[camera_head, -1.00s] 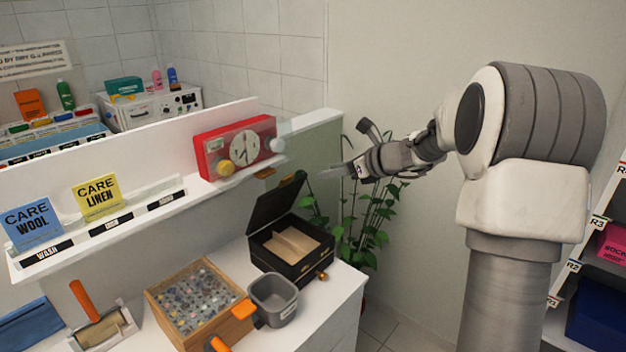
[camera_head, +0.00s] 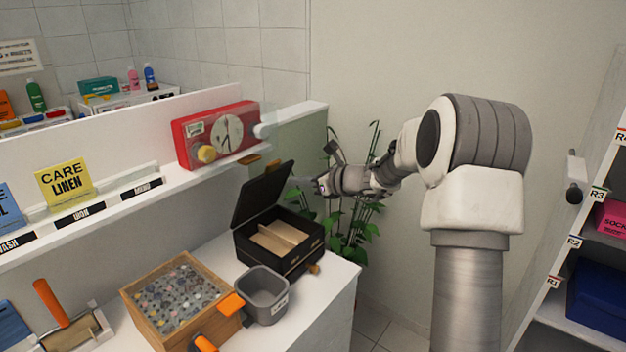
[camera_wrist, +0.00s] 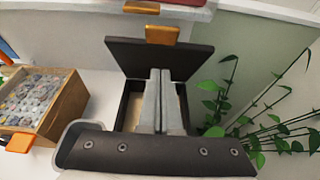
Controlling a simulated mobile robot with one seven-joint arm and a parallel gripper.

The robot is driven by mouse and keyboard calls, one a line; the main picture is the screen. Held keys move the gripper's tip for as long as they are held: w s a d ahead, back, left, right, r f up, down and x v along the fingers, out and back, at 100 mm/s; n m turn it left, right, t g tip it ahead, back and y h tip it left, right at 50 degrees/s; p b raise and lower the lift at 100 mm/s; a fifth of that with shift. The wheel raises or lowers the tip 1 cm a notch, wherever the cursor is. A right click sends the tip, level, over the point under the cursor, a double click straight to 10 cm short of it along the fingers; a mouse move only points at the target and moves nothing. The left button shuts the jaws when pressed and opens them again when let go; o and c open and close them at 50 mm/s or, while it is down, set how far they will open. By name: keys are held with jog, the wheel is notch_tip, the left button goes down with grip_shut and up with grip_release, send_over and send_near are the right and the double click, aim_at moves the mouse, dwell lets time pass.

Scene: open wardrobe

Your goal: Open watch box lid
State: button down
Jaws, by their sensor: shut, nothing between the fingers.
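The black watch box (camera_head: 266,252) stands at the right end of the white counter. Its lid (camera_head: 262,195) is raised and leans back, and tan dividers (camera_head: 277,238) show inside. In the wrist view the lid (camera_wrist: 150,58) stands up behind the box, with an orange tab (camera_wrist: 162,34) on its top edge. My gripper (camera_head: 318,186) is just right of the raised lid in the head view. In the wrist view its fingers (camera_wrist: 160,72) are together and empty, in front of the lid and over the box opening. I cannot tell whether they touch the lid.
A grey bin (camera_head: 263,308) and a wooden case of small items (camera_head: 180,300) stand left of the box. A shelf with a red clock timer (camera_head: 215,136) runs behind and above. A plant (camera_head: 355,235) stands right of the counter, near my arm.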

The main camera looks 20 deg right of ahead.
aim_at(275, 163)
jog(key=shift+w+a+r+p, duration=0.35)
jog(key=shift+w+a, duration=0.4)
jog(key=shift+w, duration=0.3)
jog(key=shift+w+a+r+p, duration=0.2)
jog(key=shift+w+a+r, duration=0.1)
jog(key=shift+w+a, duration=0.55)
jog(key=shift+w+d+r, duration=0.1)
jog(key=shift+w, duration=0.05)
jog(key=p, duration=0.1)
jog(key=r+p, duration=0.1)
jog(key=p, duration=0.1)
jog(key=shift+w+a, duration=0.3)
jog(key=shift+w, duration=0.1)
jog(key=w+p, duration=0.1)
jog(key=p, duration=0.2)
jog(key=shift+a+r+g+h, duration=0.3)
jog(key=shift+a+g+h, duration=0.05)
jog(key=shift+g+h, duration=0.05)
jog(key=shift+w+a+f+p, duration=0.1)
jog(key=shift+w+p, duration=0.05)
jog(key=shift+p, duration=0.4)
